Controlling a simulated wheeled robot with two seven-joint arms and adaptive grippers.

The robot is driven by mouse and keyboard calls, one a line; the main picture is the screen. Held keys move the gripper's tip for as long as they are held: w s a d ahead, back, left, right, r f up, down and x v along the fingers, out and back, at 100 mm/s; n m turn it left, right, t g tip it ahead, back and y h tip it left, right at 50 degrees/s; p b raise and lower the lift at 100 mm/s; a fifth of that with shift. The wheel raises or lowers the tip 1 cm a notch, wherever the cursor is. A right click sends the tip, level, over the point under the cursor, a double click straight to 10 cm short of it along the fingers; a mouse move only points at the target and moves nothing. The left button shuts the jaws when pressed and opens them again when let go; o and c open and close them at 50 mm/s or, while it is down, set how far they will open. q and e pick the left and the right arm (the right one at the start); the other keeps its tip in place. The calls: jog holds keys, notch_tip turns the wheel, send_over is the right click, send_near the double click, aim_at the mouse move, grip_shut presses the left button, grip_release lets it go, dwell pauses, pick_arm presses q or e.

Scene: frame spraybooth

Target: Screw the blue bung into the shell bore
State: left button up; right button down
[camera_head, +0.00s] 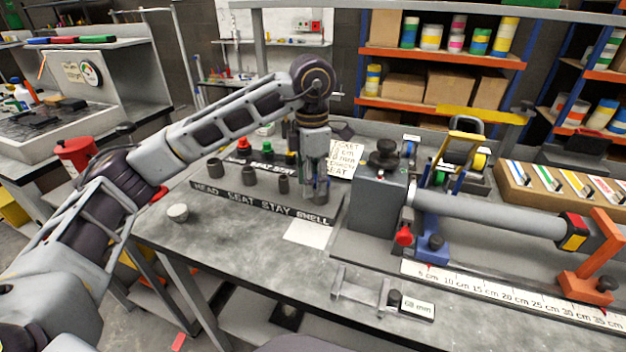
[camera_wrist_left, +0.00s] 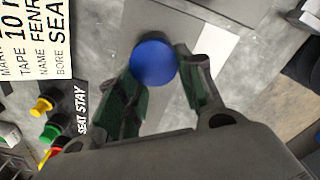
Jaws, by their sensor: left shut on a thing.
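My left gripper (camera_head: 316,190) points down above the black strip (camera_head: 262,204) lettered HEAD, SEAT, STAY, SHELL, at its SHELL end. In the left wrist view, the gripper's fingers (camera_wrist_left: 160,75) are shut on the blue bung (camera_wrist_left: 154,60), whose round blue top shows between the tips. I cannot tell whether the bung stands clear or still sits in a holder. The shell bore cannot be made out for certain. My right gripper is not in view.
Dark cylinders (camera_head: 249,174) stand along the strip. Red (camera_head: 243,146) and green (camera_head: 267,143) bungs stand behind. A ticket (camera_head: 345,158) lies nearby. A grey tube (camera_head: 490,217) is clamped at right, above a ruler (camera_head: 510,293). A small cup (camera_head: 178,212) stands at the left edge.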

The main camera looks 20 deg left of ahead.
pick_arm(q)
jog(key=shift+w+a+m, duration=0.25)
jog(key=shift+m, duration=0.65)
jog(key=shift+w+a+m, duration=0.2)
jog(key=shift+m, duration=0.7)
jog(key=shift+m, duration=0.3)
jog(key=shift+w+m+b, duration=0.15)
jog(key=shift+m+b, duration=0.15)
jog(key=shift+m, duration=0.2)
jog(key=o, duration=1.1)
jog(key=shift+c, duration=0.2)
jog(key=shift+o, duration=1.4)
jog(key=shift+w+a+f, duration=0.1)
jog(key=shift+f, duration=0.05)
jog(key=shift+d, duration=0.25)
jog(key=shift+r, duration=0.2)
notch_tip(320, 180, up, 8)
jog(key=shift+f, duration=0.15)
